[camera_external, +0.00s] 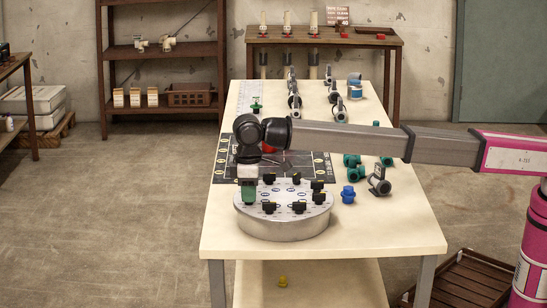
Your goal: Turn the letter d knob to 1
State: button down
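A round grey metal panel (284,228) with a pale top stands on the near part of the table. Several black knobs ring its top, among them a front left knob (269,207), a front right knob (299,207), a right knob (319,197) and a back knob (296,178). The letters and numbers are too small to read, so I cannot tell which knob is d or where it points.
The cream table (355,241) also holds a blue fitting (347,194), a grey valve (379,181), teal fittings (351,160) and a dark mat (227,172) behind the panel. My arm crosses above the table from the right. The table's front edge is clear.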

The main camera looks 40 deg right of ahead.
jog(key=shift+m, duration=0.3)
jog(key=m, duration=0.5)
jog(key=shift+m, duration=0.3)
jog(key=m, duration=0.5)
jog(key=shift+m, duration=0.4)
jog(key=c, duration=1.2)
grip_release()
jog(key=shift+o, duration=0.2)
jog(key=shift+r, duration=0.1)
